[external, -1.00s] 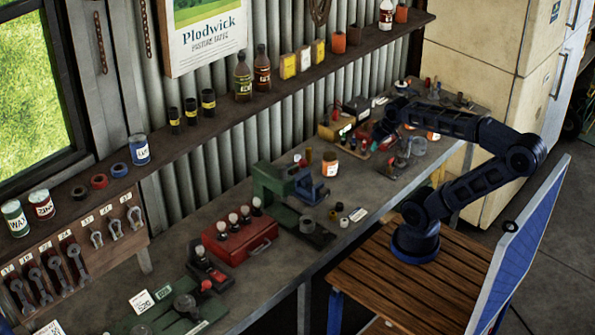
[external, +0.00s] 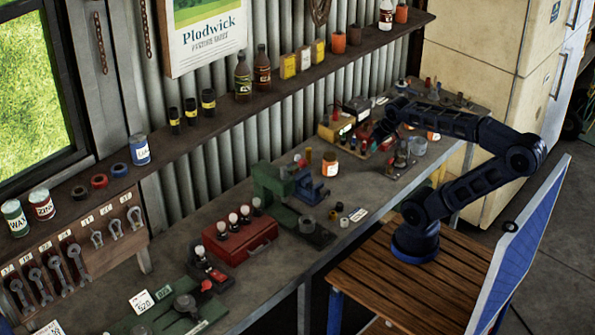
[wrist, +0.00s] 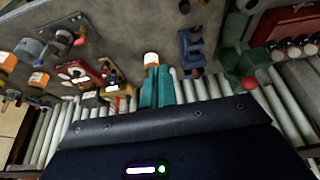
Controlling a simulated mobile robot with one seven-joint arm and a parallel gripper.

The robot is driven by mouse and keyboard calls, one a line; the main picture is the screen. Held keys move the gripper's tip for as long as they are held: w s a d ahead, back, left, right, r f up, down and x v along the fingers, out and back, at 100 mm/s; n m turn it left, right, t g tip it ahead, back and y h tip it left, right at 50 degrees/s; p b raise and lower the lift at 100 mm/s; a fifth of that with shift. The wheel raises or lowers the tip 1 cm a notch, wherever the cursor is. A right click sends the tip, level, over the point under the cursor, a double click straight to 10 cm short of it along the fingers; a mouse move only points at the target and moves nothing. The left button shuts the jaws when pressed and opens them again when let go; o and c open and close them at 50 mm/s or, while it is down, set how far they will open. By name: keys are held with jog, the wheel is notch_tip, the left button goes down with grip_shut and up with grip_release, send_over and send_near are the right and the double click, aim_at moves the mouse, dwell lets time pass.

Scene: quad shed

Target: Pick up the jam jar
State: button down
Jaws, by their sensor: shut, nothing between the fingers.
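A small orange-brown jar with a pale label (external: 330,165) stands upright on the workbench, left of my gripper in the external view. In the wrist view a jar with a white label and orange top (wrist: 151,59) shows just beyond my fingertips. My gripper (wrist: 158,69) has teal fingers lying close together, with nothing between them. In the external view my gripper (external: 380,131) hangs over the far part of the bench. Other orange labelled jars (wrist: 38,80) stand at the left in the wrist view. I cannot read the labels to tell which holds jam.
A blue vise (external: 312,190) and green machine (external: 272,182) stand left of the jar. A red toolbox (external: 240,239) is nearer. Crates and small items (external: 342,126) crowd the bench by my gripper. A shelf (external: 220,112) with bottles runs above along the wall.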

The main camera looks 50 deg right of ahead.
aim_at(330, 155)
jog(key=c, duration=2.2)
grip_release()
jog(key=shift+c, duration=2.3)
grip_release()
jog(key=w+d+f+n+g+h, duration=0.3)
jog(key=w+d+f+n+h, duration=0.5)
jog(key=f+n, duration=0.25)
jog(key=w+a+f+n+t+h, duration=0.1)
jog(key=w+a+f+n+t, duration=0.3)
jog(key=w+n, duration=0.3)
jog(key=w+a+f+n+t+h, duration=0.2)
jog(key=w+a+f+n, duration=0.25)
jog(key=w+n, duration=0.3)
jog(key=shift+x, duration=5.8)
